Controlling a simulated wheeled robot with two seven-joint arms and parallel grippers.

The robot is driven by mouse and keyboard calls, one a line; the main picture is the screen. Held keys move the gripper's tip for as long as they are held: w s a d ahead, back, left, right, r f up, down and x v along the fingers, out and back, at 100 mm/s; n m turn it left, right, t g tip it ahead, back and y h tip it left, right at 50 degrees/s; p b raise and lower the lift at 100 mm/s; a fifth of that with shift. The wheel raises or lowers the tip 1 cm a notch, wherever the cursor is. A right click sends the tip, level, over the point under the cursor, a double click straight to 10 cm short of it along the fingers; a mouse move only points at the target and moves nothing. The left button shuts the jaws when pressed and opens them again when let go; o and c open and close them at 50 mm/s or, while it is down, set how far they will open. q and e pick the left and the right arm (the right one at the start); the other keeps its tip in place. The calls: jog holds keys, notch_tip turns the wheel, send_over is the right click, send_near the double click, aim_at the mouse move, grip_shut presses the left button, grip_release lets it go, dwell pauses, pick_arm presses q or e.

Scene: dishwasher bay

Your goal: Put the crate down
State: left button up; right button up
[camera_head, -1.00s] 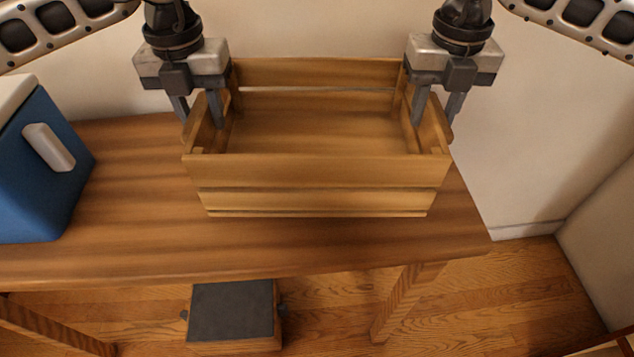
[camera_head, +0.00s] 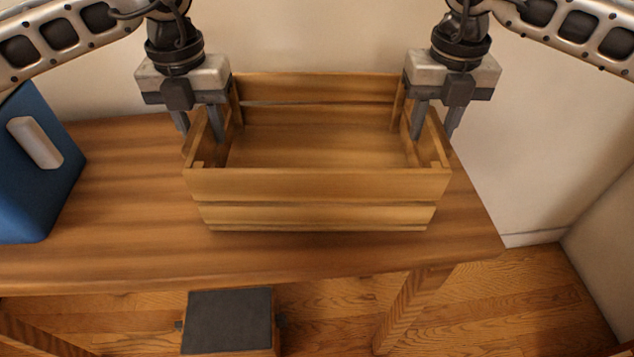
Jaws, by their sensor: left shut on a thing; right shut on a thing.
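The wooden crate (camera_head: 318,185) is level and empty, over the right part of the wooden table (camera_head: 110,220). I cannot tell for sure whether its bottom touches the table top. My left gripper (camera_head: 203,132) is shut on the crate's left end wall, one finger inside and one outside. My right gripper (camera_head: 433,133) is shut on the crate's right end wall in the same way. The crate's underside is hidden.
A blue box with a pale handle (camera_head: 38,170) stands on the table at the left. The table is clear between it and the crate. A dark-topped step stool (camera_head: 228,320) is on the floor in front. A wall is behind the table.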

pick_arm(q)
jog(key=shift+f+b, duration=0.3)
jog(key=shift+f, duration=0.2)
pick_arm(e)
jog(key=shift+f, duration=0.55)
pick_arm(q)
jog(key=o, duration=1.1)
pick_arm(e)
jog(key=o, duration=1.1)
pick_arm(q)
jog(key=shift+r, duration=0.1)
pick_arm(e)
jog(key=shift+r, duration=0.6)
pick_arm(q)
notch_tip(320, 180, up, 12)
jog(key=shift+f, duration=0.1)
pick_arm(e)
notch_tip(320, 180, up, 11)
